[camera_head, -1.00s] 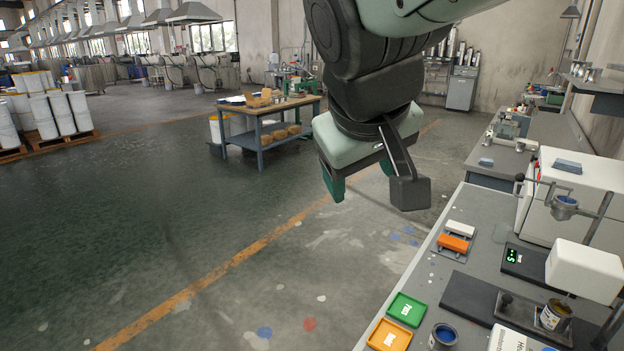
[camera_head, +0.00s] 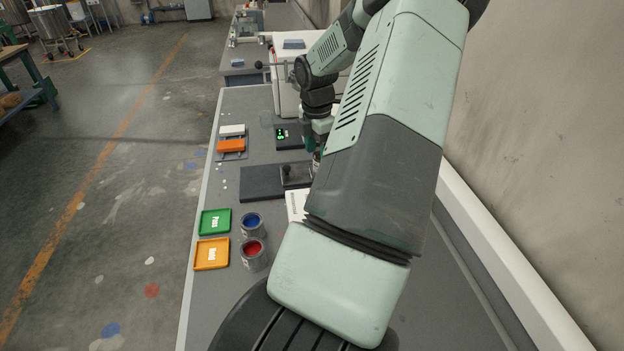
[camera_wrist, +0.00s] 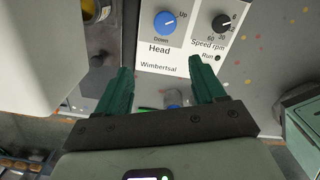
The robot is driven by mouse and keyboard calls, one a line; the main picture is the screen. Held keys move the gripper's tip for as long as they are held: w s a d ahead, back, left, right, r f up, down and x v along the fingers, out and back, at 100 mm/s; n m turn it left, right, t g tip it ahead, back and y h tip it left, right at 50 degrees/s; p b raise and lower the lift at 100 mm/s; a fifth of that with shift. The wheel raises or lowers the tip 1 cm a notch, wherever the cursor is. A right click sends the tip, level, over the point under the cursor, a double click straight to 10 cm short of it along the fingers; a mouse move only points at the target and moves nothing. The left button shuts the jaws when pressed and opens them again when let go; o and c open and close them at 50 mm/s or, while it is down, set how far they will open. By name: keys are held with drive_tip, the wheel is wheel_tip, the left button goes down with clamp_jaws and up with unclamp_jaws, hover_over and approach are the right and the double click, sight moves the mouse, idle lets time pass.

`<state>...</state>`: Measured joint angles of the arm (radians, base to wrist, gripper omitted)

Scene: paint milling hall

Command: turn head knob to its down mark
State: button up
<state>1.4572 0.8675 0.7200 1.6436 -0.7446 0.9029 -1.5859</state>
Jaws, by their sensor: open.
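The head knob (camera_wrist: 165,24) is a blue dial on a white control panel (camera_wrist: 150,52) in the wrist view. Its "Up" mark is at its upper right and its "Down" mark just below it. Its pale pointer line is small but appears to lean toward "Up". My gripper (camera_wrist: 160,68) is open and empty, with its green fingers apart on either side of the panel's lower lettering. The knob lies beyond the fingertips, not between them. In the head view my arm hides the knob and most of my gripper; a green finger shows (camera_head: 311,142).
A black speed knob (camera_wrist: 221,24) sits right of the head knob. On the bench are a green tray (camera_head: 229,222), an orange tray (camera_head: 225,254), a blue paint can (camera_head: 251,224), a red paint can (camera_head: 254,258) and a scale (camera_head: 288,137). A wall runs along the right.

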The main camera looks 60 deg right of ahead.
drive_tip(key=f, duration=0.4)
drive_tip(key=s+d+f, duration=0.1)
drive_tip(key=f, duration=0.3)
drive_tip(key=s+d+f, duration=0.1)
drive_tip(key=f, duration=0.3)
drive_tip(key=shift+s+f, duration=0.15)
drive_tip(key=shift+f, duration=0.25)
drive_tip(key=shift+c, duration=0.4)
drive_tip(key=c, duration=1)
